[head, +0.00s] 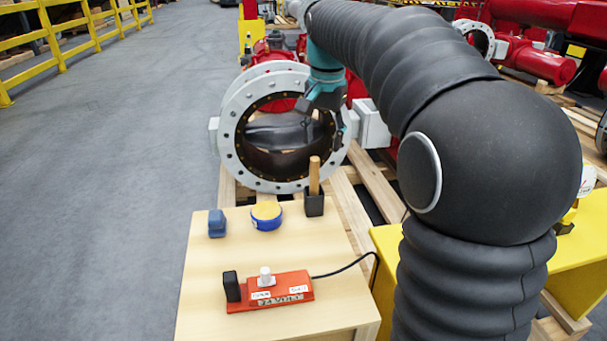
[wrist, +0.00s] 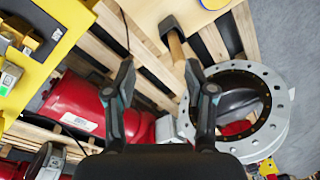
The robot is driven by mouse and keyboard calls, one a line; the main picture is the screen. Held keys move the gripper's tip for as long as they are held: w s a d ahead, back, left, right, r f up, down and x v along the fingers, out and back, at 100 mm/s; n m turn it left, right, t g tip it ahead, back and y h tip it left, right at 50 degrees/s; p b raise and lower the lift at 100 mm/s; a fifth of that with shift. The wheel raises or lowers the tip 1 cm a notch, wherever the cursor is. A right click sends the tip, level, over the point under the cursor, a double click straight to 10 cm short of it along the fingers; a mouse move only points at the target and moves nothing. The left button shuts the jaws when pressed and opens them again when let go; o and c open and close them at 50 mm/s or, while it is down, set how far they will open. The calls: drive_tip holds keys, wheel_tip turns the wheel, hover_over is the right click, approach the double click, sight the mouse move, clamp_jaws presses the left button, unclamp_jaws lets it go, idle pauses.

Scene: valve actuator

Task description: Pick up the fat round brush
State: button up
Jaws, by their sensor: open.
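A short round blue thing with a yellow top (head: 266,216) lies on the light wooden table (head: 215,275). It is the only fat round object I see there, but I cannot make out bristles. Its edge also shows at the top of the wrist view (wrist: 212,3). A mallet-like tool with a wooden handle (head: 314,178) stands upright on its black head, to the right of it. My gripper (head: 324,116) is open and empty, above and beyond the table, in front of the flanged valve. In the wrist view (wrist: 160,68) the mallet handle (wrist: 177,48) shows beyond the fingertips.
A blue block (head: 217,224) lies at the left of the table. An orange power strip (head: 269,292) with plugs lies in front, its black cable running right. The large grey valve ring (head: 226,135) stands behind the table on wooden pallets. Yellow structure (head: 573,245) is at the right.

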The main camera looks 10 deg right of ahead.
drive_tip(key=m+g, duration=0.1)
drive_tip(key=m, duration=0.1)
hover_over(315, 177)
drive_tip(key=f, duration=0.1)
drive_tip(key=shift+w+a+f, duration=0.1)
drive_tip(key=shift+w+f, duration=0.4)
drive_tip(key=f+b, duration=0.1)
drive_tip(key=f, duration=1.2)
drive_tip(key=shift+w+d+f+b, duration=0.1)
drive_tip(key=shift+d+f+b, duration=0.1)
drive_tip(key=shift+f+b, duration=0.2)
drive_tip(key=shift+r, duration=0.1)
clamp_jaws()
